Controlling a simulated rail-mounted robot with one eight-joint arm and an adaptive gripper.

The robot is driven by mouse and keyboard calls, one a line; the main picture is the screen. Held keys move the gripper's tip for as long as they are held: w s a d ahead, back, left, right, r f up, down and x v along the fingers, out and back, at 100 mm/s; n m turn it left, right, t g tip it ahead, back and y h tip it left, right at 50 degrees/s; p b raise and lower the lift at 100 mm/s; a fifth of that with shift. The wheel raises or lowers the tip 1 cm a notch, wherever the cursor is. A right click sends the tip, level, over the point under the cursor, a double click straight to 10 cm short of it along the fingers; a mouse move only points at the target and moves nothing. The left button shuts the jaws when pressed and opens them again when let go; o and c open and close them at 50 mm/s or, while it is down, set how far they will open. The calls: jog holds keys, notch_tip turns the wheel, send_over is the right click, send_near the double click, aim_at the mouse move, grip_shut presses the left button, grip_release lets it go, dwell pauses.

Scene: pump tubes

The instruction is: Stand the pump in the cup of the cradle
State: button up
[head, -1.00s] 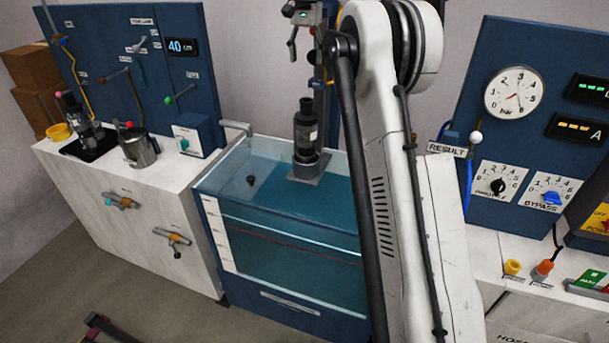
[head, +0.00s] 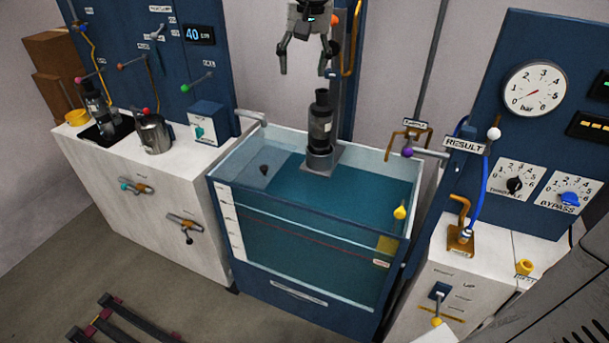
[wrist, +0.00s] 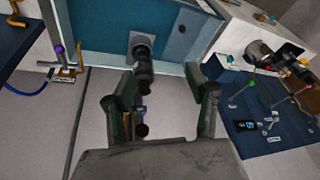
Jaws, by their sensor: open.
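The pump (head: 321,120), a dark cylinder with a grey label band and a narrower top, stands upright in the cup of the cradle (head: 319,161) at the back of the water tank. The cup hides its lower end. My gripper (head: 305,70) is above the pump with its two fingers spread, empty and apart from it. In the wrist view the pump (wrist: 144,70) shows beyond the open fingers of my gripper (wrist: 160,95), with the grey cradle base (wrist: 143,38) past it.
A blue post stands behind the cradle. A second dark, tilted cylinder (head: 97,104) and a metal pot (head: 153,133) sit on the left counter (head: 190,165). A purple-knobbed lever (head: 407,152) and the result panel (head: 463,143) are at right. The water tank (head: 290,250) is open above.

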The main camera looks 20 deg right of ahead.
jog(key=s+a+f+n+t, duration=0.1)
jog(key=s+a+f, duration=0.3)
jog(key=s+f, duration=0.4)
jog(key=s+a+f+n+t, duration=0.2)
jog(key=s+f, duration=0.7)
jog(key=s, duration=0.6)
jog(key=shift+s+a+n+y, duration=0.3)
jog(key=shift+a+n, duration=0.4)
jog(key=shift+a, duration=0.2)
jog(key=shift+f, duration=0.1)
notch_tip(320, 180, down, 9)
jog(key=b, duration=0.8)
jog(key=shift+b, duration=0.4)
jog(key=shift+c, duration=0.6)
